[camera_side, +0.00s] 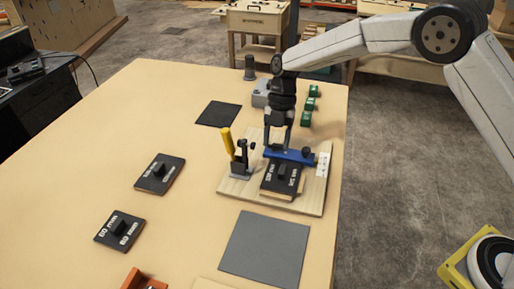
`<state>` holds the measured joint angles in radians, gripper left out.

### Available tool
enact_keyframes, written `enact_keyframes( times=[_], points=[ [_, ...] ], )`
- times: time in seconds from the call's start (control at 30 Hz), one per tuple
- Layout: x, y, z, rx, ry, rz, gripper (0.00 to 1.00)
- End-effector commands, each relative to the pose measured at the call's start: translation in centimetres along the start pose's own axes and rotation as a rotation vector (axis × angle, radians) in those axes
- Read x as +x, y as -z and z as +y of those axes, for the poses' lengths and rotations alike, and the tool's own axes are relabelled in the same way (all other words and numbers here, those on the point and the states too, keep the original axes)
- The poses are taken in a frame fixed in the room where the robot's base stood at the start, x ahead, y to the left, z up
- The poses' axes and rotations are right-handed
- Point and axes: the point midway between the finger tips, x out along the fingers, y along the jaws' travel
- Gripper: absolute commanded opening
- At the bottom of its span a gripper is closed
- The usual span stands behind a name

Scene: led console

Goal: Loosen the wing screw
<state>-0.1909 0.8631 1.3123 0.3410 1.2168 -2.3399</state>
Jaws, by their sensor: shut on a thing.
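My gripper (277,147) points down at the left half of a blue bar (294,157). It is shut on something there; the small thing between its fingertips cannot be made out. A small black knob (306,153) stands on the right part of the bar, apart from the fingers, and may be the wing screw; its wings are too small to tell. The bar lies across a light wooden board (314,196). A black labelled plate (283,178) on a wooden block lies in front of the bar.
A toggle clamp with a yellow handle (227,141) stands close left of my gripper. A grey mat (264,248) lies in front. Green blocks (309,104) and a grey box (262,93) stand behind.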

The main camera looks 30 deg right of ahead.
Motion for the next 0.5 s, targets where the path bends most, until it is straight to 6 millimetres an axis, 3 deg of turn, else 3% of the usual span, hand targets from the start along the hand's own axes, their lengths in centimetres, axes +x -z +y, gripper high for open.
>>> enact_keyframes(
  times=[0.3,0.33,0.43,0.5],
  points=[
    [0.55,-0.09,-0.26,0.001,0.011,0.004,0.00],
    [0.56,-0.08,-0.26,0.001,0.011,0.004,0.64],
    [0.47,-0.07,-0.21,0.001,0.009,0.004,0.94],
    [0.37,-0.05,-0.16,0.001,0.007,0.003,0.94]
  ],
)
